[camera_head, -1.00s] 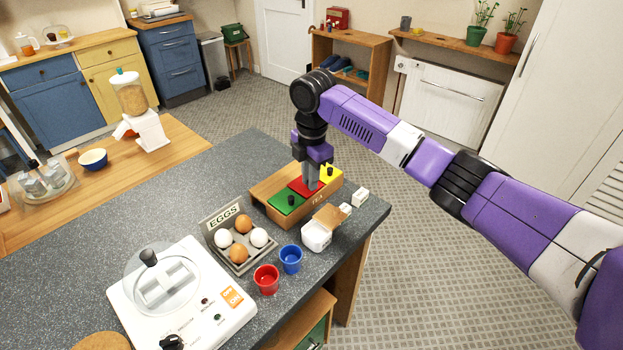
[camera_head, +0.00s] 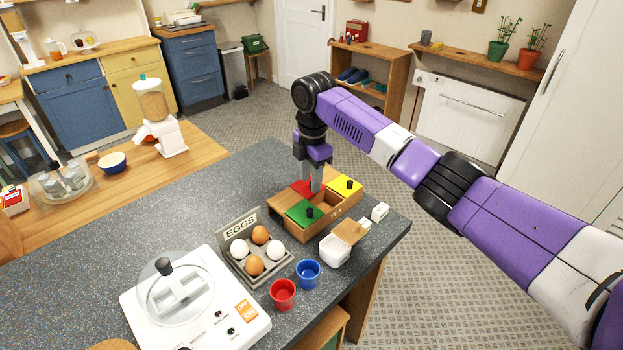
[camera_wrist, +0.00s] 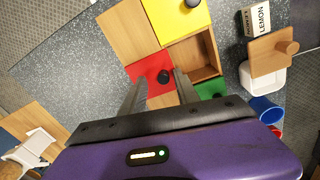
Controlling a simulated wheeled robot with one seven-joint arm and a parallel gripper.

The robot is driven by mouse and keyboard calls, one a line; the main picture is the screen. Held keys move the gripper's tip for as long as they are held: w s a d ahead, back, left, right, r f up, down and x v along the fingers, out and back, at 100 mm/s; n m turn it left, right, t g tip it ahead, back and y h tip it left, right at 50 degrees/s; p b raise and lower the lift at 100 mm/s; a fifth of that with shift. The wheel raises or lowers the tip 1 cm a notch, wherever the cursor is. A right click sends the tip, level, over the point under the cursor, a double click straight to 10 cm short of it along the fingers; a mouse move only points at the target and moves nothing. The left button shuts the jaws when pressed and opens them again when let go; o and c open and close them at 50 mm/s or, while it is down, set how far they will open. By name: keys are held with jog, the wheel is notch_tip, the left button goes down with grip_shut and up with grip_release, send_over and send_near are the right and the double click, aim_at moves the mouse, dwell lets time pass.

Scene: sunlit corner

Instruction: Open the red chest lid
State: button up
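A wooden tea box (camera_head: 331,221) stands on the grey counter with green (camera_head: 304,214), red (camera_head: 303,187) and yellow (camera_head: 345,185) sliding lids. The red lid sits farther back than the other two, and its middle compartment (camera_wrist: 196,58) is uncovered in front; no contents show there. The red lid (camera_wrist: 147,70) has a black knob (camera_wrist: 163,76). My gripper (camera_head: 316,188) is down at the red lid. In the wrist view its fingers (camera_wrist: 160,80) are apart, one on each side of the knob, with gaps showing.
An egg tray (camera_head: 262,262), red cup (camera_head: 283,294), blue cup (camera_head: 308,273) and small white container (camera_head: 336,252) stand close in front of the box. A white appliance (camera_head: 195,305) is at front left. The counter left of the box is clear.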

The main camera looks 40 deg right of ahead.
jog(key=shift+s+r+b, duration=0.15)
jog(key=shift+r+b, duration=0.2)
jog(key=shift+r, duration=1.6)
jog(key=shift+s+r+b, duration=0.1)
jog(key=shift+r+b, duration=0.2)
jog(key=shift+r, duration=1.6)
